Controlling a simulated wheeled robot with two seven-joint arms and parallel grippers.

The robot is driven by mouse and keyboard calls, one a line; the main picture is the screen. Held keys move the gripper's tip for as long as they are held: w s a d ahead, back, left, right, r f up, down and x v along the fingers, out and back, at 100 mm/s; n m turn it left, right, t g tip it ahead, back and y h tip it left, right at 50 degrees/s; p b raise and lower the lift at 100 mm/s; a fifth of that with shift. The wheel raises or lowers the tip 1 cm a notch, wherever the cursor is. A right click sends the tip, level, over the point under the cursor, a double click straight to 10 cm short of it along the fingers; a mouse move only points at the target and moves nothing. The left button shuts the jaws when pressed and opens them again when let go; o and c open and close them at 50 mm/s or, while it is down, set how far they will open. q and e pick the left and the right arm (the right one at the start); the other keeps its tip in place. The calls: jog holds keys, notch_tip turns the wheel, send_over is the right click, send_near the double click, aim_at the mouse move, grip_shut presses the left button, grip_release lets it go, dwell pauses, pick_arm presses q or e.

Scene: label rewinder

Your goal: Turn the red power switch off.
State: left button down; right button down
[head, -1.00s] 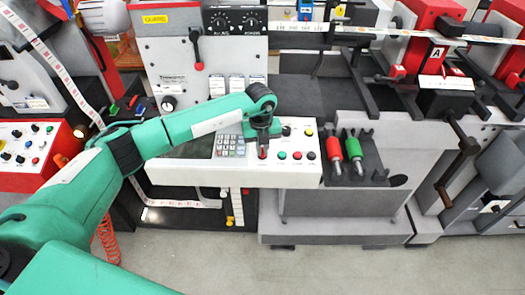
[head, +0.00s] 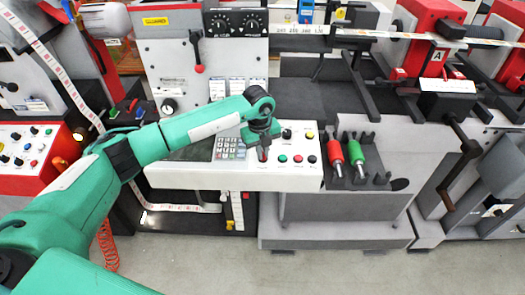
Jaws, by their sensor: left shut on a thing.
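The red power switch (head: 262,156) is on the white control panel (head: 190,177), right of the keypad. Only a small red part of it shows below my gripper. My left gripper (head: 262,148) comes down over the panel from the left and is shut on the switch. The fingers and the wrist hide most of the switch, so I cannot tell its position. My right gripper is not in view.
A red-handled tool (head: 336,152) and a green-handled tool (head: 355,152) stand in a dark holder further right.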

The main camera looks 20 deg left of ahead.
pick_arm(q)
jog(key=c, duration=1.5)
grip_release()
jog(key=shift+f, duration=0.1)
jog(key=r+b, duration=0.1)
jog(key=r, duration=0.3)
jog(key=r+b, duration=0.1)
jog(key=r, duration=0.4)
jog(key=r+b, duration=0.1)
jog(key=r, duration=0.3)
jog(key=shift+s+a+r, duration=0.3)
jog(key=shift+r, duration=0.1)
